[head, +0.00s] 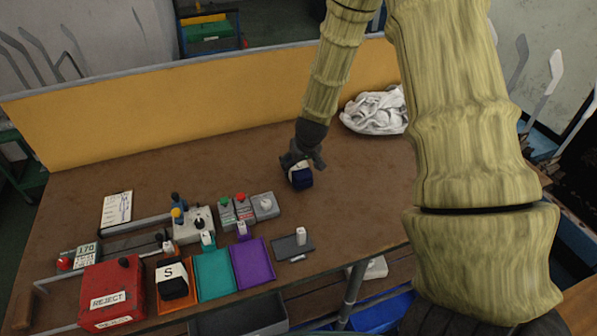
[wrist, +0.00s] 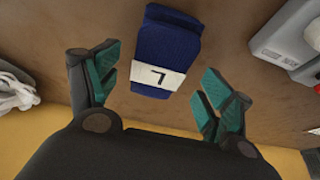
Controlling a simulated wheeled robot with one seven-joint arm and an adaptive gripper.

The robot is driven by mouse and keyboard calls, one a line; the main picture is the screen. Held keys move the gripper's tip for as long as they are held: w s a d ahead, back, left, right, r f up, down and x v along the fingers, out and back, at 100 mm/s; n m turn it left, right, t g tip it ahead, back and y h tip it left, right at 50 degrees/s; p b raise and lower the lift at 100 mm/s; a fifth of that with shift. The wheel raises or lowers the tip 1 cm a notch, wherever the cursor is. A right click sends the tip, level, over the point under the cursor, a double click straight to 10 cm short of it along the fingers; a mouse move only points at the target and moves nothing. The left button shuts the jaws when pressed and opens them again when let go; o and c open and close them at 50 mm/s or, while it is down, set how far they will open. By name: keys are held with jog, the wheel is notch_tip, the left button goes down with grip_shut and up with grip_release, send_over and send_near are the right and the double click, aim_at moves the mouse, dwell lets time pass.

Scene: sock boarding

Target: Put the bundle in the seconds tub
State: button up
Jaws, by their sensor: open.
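The bundle (head: 301,179) is a rolled dark navy sock pack with a white band, lying on the brown bench near its middle. In the wrist view the bundle (wrist: 170,40) is blue, and its band carries a letter that looks like an L. My gripper (head: 302,160) is right over it in the head view. In the wrist view my gripper (wrist: 160,62) is open, its green-padded fingers apart on either side of the bundle, with gaps between. No label reading seconds shows; a grey tub (head: 240,318) sits at the bench's front edge.
A red reject box (head: 112,295) stands at the front left. Beside it are an orange tray holding a black bundle marked S (head: 172,280), a teal tray (head: 214,275) and a purple tray (head: 253,263). Button boxes (head: 245,208) stand behind. White cloth (head: 375,112) lies at the back right.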

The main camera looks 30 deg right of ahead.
aim_at(300, 167)
jog(key=shift+p+x, duration=0.9)
jog(key=shift+x, duration=1.7)
jog(key=shift+d, duration=0.15)
jog(key=c, duration=1.3)
jog(key=shift+o, duration=0.2)
